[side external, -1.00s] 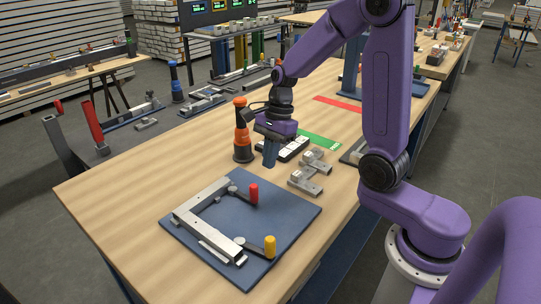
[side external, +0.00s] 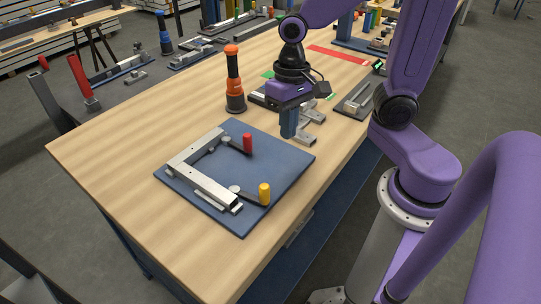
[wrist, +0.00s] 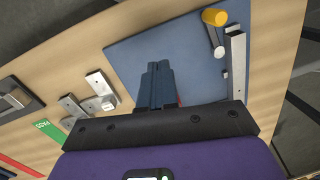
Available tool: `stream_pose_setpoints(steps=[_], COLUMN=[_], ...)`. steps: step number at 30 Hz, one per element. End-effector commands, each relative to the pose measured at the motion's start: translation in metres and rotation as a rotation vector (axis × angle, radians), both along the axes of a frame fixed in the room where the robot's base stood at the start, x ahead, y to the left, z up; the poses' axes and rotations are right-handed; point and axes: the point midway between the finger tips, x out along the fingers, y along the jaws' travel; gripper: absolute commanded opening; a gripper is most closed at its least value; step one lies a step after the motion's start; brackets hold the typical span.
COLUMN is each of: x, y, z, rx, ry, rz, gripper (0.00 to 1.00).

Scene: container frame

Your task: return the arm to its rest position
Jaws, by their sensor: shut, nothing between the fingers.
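My gripper (side external: 289,124) hangs from my purple arm above the table, just behind the far right corner of the blue plate. Its blue fingers are shut with nothing between them. In the wrist view the closed fingers (wrist: 158,84) appear over the blue plate (wrist: 200,88). The blue plate (side external: 262,190) carries a silver metal frame (side external: 205,182) and two clamps, one with a red handle (side external: 247,142) and one with a yellow handle (side external: 264,194).
An orange and black tool (side external: 234,78) stands upright left of my gripper. Metal brackets (side external: 308,138) lie close beside the fingers. A red strip (side external: 338,54) marks the table farther back. The front left of the wooden table (side external: 110,150) is clear.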

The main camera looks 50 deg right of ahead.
Motion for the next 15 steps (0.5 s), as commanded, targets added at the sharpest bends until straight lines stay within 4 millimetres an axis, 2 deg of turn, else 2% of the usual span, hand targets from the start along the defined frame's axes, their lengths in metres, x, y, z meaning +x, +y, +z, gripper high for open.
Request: stream_pose_setpoints(steps=[15], x=[-0.090], y=[-0.003], z=[0.006], rx=[-0.030], ry=[-0.106], rz=[0.909], gripper=[0.00])
